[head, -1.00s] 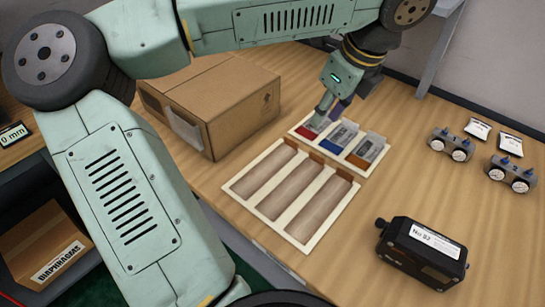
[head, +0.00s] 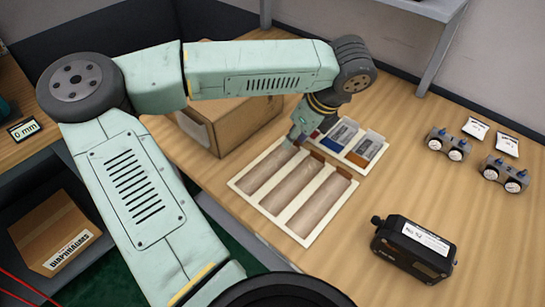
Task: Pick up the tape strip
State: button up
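No tape strip can be made out for certain in the head view. A pale tray (head: 301,235) with three long slots lies on the table, its slots brownish inside. Behind it, a smaller pale tray (head: 357,168) holds small packets with coloured ends: a blue one (head: 331,146), an orange one (head: 358,160) and a red one (head: 315,134) partly hidden by my gripper. My gripper (head: 295,138) points down over the far end of the leftmost slot, beside the small tray. Its fingers are small and partly hidden, so whether they are open or hold anything cannot be told.
A cardboard box (head: 235,118) stands left of the trays, close to my gripper and under my arm. A black device (head: 413,248) lies at the front right. Two grey gauge units (head: 449,144) (head: 505,173) with white cards stand at the right. The table between is clear.

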jog(key=shift+c, duration=0.6)
grip_shut()
